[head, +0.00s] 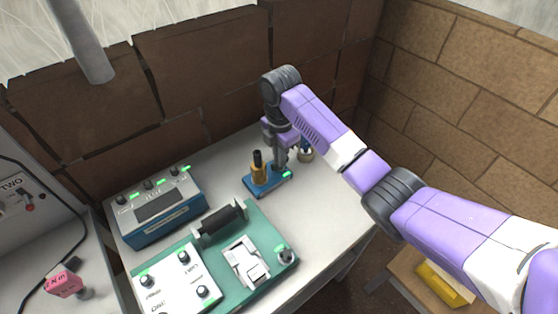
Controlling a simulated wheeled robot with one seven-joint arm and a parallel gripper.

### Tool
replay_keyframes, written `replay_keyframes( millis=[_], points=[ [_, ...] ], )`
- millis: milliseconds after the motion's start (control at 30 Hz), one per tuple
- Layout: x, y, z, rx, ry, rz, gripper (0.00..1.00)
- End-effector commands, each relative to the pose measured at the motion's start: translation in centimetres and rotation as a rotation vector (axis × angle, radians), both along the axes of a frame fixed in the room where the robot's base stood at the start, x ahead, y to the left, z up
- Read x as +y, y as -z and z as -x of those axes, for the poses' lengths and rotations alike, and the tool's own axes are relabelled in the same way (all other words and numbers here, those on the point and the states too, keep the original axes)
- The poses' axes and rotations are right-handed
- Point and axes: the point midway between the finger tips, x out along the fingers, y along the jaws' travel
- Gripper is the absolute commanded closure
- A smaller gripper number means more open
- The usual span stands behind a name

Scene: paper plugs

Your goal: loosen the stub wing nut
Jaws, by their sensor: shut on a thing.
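My gripper (281,164) points straight down over the right part of a small blue base (262,188) on the grey table. Its jaws are shut on a small part there, taken to be the stub wing nut. The nut is hidden by the fingers, so its angle and thread cannot be seen. A brass post with a black top (258,168) stands upright on the same base, just left of my gripper. A small green light or label shows at the base's right end.
A blue box with knobs (158,208) stands at the left. A green board (262,284) with a black roller, a white panel and a knob lies in front. A small round item (306,154) stands right of my gripper. Brick walls close off the back.

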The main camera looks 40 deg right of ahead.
Motion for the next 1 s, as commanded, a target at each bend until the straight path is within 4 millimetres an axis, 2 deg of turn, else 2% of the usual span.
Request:
replay_keyframes(
  millis=[1000],
  points=[
    [-0.15,0.13,-0.07,-0.001,-1.403,0.004,1.0]
  ],
)
